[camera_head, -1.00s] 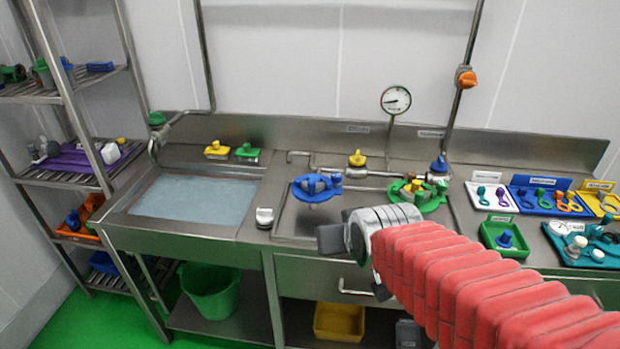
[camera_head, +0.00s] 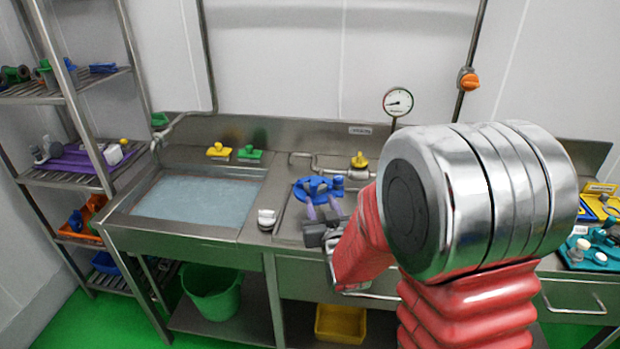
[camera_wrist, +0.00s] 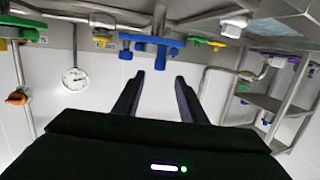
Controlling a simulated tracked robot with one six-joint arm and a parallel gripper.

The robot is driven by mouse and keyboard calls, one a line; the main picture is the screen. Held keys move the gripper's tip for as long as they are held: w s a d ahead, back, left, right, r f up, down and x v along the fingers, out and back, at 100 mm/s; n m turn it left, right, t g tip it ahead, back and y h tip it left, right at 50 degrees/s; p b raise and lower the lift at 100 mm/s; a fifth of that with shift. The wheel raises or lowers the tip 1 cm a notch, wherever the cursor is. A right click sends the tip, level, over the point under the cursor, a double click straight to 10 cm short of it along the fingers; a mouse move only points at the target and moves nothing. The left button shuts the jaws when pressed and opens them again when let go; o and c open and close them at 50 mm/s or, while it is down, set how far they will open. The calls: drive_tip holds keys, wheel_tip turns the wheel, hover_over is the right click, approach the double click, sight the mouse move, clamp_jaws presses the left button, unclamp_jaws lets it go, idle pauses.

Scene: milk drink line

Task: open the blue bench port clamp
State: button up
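The blue bench port clamp (camera_head: 316,186) is a flat blue ring with a raised blue knob on its right side, lying on the steel bench right of the sink. It also shows upside down in the wrist view (camera_wrist: 150,42), just beyond my fingertips. My gripper (camera_head: 322,201) is in front of the clamp in the head view, fingers pointing up and toward it. In the wrist view my gripper (camera_wrist: 159,76) has its two dark fingers apart with nothing between them. I cannot tell from these views whether the fingers touch the clamp.
A small white-topped fitting (camera_head: 266,218) stands left of the clamp. The sink (camera_head: 195,199) lies to the left. My arm hides the bench to the right.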

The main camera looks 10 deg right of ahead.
drive_tip(key=shift+w+f+t, duration=0.2)
drive_tip(key=shift+f+t, duration=0.25)
drive_tip(key=shift+f, duration=0.05)
drive_tip(key=shift+w+f+t, duration=0.2)
drive_tip(key=shift+f+t, duration=0.25)
drive_tip(key=shift+f, duration=0.05)
